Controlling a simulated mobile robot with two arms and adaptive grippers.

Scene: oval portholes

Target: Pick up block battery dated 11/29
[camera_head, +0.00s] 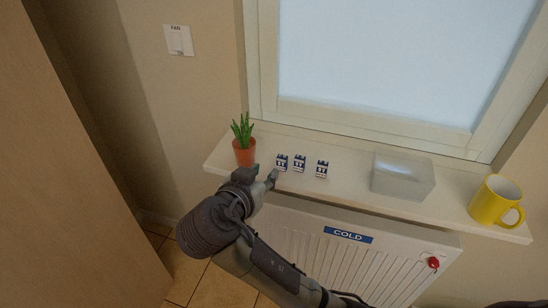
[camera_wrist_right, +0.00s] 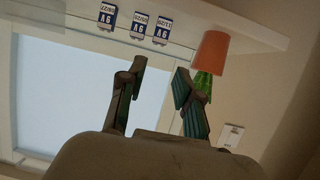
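Three small blue-and-white block batteries stand in a row on the white windowsill shelf: the left one (camera_head: 282,162), the middle one (camera_head: 299,164) and the right one (camera_head: 322,169). In the right wrist view, which is upside down, they show at the upper left (camera_wrist_right: 162,29), (camera_wrist_right: 138,24), (camera_wrist_right: 107,17). Their printed dates are too small for me to read surely. My right gripper (camera_head: 264,176) is at the shelf's front edge, left of the left battery. In the wrist view its fingers (camera_wrist_right: 161,70) are apart with nothing between them. My left gripper is not in view.
A potted plant (camera_head: 245,150) stands on the shelf (camera_head: 345,182) close left of my right gripper. A clear box (camera_head: 402,176) and a yellow mug (camera_head: 492,203) stand to the right. A radiator (camera_head: 390,262) labelled COLD is below; the window (camera_head: 400,60) is behind.

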